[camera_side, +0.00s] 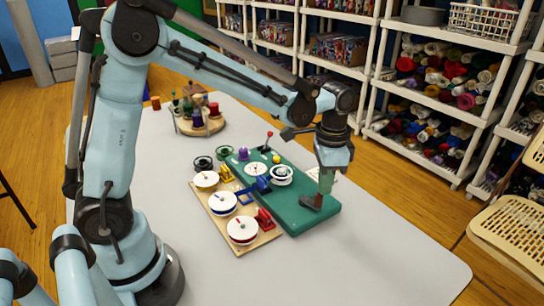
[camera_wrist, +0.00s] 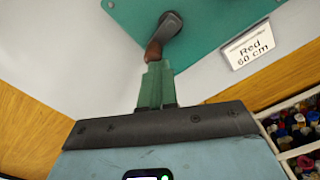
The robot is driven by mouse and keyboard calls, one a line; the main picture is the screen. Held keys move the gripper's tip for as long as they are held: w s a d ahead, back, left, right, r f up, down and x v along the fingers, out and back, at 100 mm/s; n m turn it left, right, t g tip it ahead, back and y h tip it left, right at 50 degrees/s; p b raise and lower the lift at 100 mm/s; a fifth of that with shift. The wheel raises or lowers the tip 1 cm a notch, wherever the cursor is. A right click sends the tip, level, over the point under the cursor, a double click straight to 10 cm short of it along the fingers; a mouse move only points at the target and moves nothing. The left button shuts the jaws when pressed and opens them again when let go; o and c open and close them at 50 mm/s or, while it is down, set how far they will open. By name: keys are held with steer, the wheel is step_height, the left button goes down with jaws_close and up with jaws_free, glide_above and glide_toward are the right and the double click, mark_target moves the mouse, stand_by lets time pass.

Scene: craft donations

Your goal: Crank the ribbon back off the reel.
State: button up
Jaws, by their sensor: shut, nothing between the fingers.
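A green board (camera_side: 318,219) on the table carries a crank at its right end, with a dark arm and a brown handle (camera_side: 310,203). In the wrist view the grey crank arm (camera_wrist: 171,25) and the brown handle (camera_wrist: 153,53) show just beyond my fingertips. My gripper (camera_side: 326,192) points down over that end, its green fingers (camera_wrist: 155,70) together and close to the handle; I cannot tell whether they touch it. A white reel (camera_side: 281,176) stands mid-board beside a blue part (camera_side: 262,185). I cannot make out ribbon on it.
A card reading "Red 60 cm" (camera_wrist: 249,45) lies beside the board. A wooden rack (camera_side: 217,222) with several ribbon spools adjoins the board's left side. A round spool stand (camera_side: 200,126) is at the back. The table's front right is clear.

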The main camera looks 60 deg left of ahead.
mark_target(319, 197)
steer(key=shift+o, duration=0.2)
steer(key=s+f, duration=0.2)
steer(key=f, duration=0.1)
steer(key=shift+d+f, duration=0.1)
steer(key=shift+d, duration=0.1)
steer(key=shift+o, duration=0.3)
steer(key=shift+r, duration=1.95)
steer(key=shift+a+r, duration=0.15)
steer(key=shift+r, duration=1.65)
steer(key=o, duration=0.4)
steer(key=shift+s+a, duration=0.1)
steer(key=shift+s, duration=0.2)
steer(key=shift+s+f, duration=0.15)
steer(key=shift+f, duration=1.75)
steer(key=shift+s+f, duration=0.1)
steer(key=shift+f, duration=1.75)
steer(key=shift+c, duration=0.3)
